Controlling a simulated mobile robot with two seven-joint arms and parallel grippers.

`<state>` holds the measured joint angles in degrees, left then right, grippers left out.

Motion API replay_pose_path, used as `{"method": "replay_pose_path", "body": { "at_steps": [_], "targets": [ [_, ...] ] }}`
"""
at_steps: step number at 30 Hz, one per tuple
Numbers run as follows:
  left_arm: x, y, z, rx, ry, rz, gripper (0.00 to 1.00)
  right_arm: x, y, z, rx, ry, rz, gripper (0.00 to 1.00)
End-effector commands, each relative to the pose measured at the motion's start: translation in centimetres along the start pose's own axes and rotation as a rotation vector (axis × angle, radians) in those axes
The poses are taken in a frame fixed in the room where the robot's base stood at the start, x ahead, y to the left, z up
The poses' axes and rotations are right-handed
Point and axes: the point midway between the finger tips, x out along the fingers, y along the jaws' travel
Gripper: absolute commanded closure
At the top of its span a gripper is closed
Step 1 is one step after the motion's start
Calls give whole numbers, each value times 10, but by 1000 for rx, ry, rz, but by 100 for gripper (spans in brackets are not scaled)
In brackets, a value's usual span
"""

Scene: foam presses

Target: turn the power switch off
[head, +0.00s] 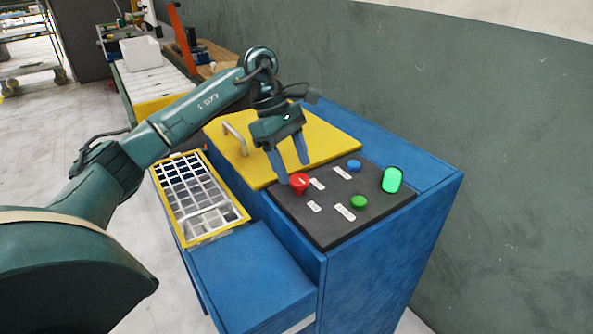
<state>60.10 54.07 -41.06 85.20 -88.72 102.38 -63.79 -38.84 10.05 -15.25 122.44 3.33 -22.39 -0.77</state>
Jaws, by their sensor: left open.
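The power switch appears to be the red knob (299,183) on the left part of the dark control panel (325,229). A light mark shows on its top. My left gripper (293,172) points down at the panel with its two blue-grey fingers spread open. One fingertip is close beside the red knob on its left, and the other is just behind it. I cannot tell whether either finger touches it. My right gripper is not in view.
The panel also has a blue button (354,165), a green button (359,202), a lit green lamp (392,180) and several white labels. A yellow lid (326,146) with a handle (235,138) lies behind. A yellow-framed grid tray (166,203) is left. A wall stands right.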

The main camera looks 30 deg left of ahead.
Motion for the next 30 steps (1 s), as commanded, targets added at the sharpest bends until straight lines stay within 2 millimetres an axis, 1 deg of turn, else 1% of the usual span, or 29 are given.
{"method": "replay_pose_path", "body": {
  "at_steps": [1, 3, 6, 9, 16, 17, 30],
  "targets": [
    [8, 0, 0, 0, 0, -3, 42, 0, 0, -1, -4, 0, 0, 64],
    [16, 0, 0, 1, 0, -1, 42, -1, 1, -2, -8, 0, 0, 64],
    [23, 0, 0, 1, 0, -1, 42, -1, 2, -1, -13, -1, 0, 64],
    [26, 0, 0, 1, 0, 0, 42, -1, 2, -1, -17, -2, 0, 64],
    [26, 0, 0, 1, 0, 0, 42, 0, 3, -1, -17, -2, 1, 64],
    [26, 0, 0, 1, 0, 0, 43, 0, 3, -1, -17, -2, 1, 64],
    [26, 0, 0, 0, 0, 0, 79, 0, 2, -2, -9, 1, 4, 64]
  ]
}}
